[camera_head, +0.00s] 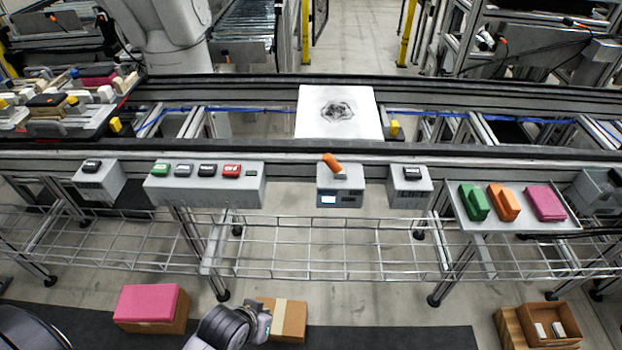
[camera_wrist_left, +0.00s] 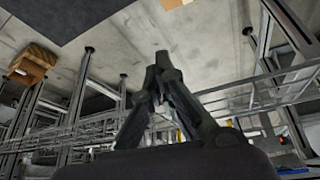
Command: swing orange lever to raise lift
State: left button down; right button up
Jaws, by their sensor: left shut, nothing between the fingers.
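The orange lever (camera_head: 333,164) sits on top of a grey control box (camera_head: 341,187) with a small lit display, at the front rail in the middle of the head view. The lever tilts toward the upper left. Behind it a white square plate (camera_head: 365,125) with a dark mark lies across the conveyor; I cannot tell whether it is the lift. My left gripper (camera_wrist_left: 162,60) is shut and empty in the left wrist view, with floor and wire racks beyond. Part of my left arm shows low in the head view, well below the lever. My right gripper is not in view.
A button box (camera_head: 204,183) stands left of the lever, a smaller grey box (camera_head: 409,184) right of it. A wire rack (camera_head: 330,248) runs below. A tray (camera_head: 508,224) with coloured blocks is at right. Boxes, one pink-topped (camera_head: 147,302), stand on the floor.

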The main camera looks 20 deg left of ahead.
pick_arm(q)
jog(key=w+r+n+t+h, duration=0.1)
jog(key=w+r+n+t, duration=0.35)
jog(key=w, duration=0.35)
jog(key=n+t+h, duration=0.8)
jog(key=n+t, duration=0.3)
jog(key=n, duration=0.3)
send_near(332, 163)
jog(key=s+a+f, duration=0.1)
jog(key=a+f, duration=0.2)
jog(key=a, duration=0.1)
jog(key=shift+a+b, duration=0.15)
jog(key=shift+b, duration=0.3)
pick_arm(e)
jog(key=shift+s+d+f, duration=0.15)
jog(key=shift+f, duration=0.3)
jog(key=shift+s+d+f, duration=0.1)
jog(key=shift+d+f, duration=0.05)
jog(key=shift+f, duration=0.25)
pick_arm(q)
jog(key=p+x, duration=0.1)
jog(key=x, duration=0.9)
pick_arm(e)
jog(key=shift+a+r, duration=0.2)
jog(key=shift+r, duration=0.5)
pick_arm(q)
jog(key=shift+a, duration=0.1)
